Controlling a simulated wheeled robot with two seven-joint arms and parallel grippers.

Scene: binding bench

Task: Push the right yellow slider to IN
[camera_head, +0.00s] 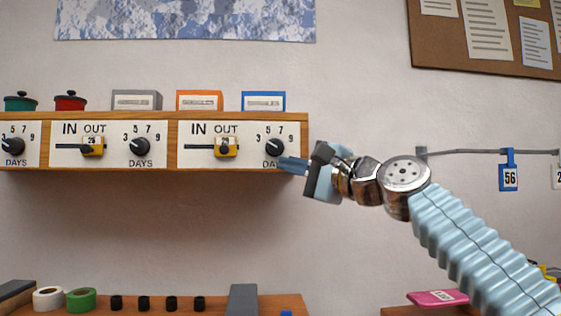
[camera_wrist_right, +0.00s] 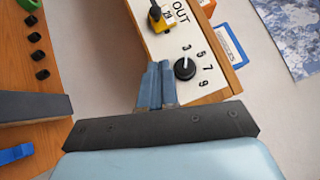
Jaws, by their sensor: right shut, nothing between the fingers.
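The right yellow slider (camera_head: 225,147) sits at the right end of its dark slot, under OUT, on the white right panel (camera_head: 196,160) of the wooden wall box. It also shows near the top of the right wrist view (camera_wrist_right: 162,18). My right gripper (camera_head: 282,163) is shut and empty, with its blue fingertips by the panel's lower right corner, just below the right black days knob (camera_head: 274,147). In the right wrist view the closed fingers (camera_wrist_right: 156,70) lie left of the knob (camera_wrist_right: 185,68), apart from the slider. My left gripper is not in view.
Another yellow slider (camera_head: 93,146) and days knob (camera_head: 139,146) are on the panel to the left. Small boxes and pots stand on top of the box. A rail with a blue tag (camera_head: 508,172) is at right. Rolls and black pieces lie on the bench below.

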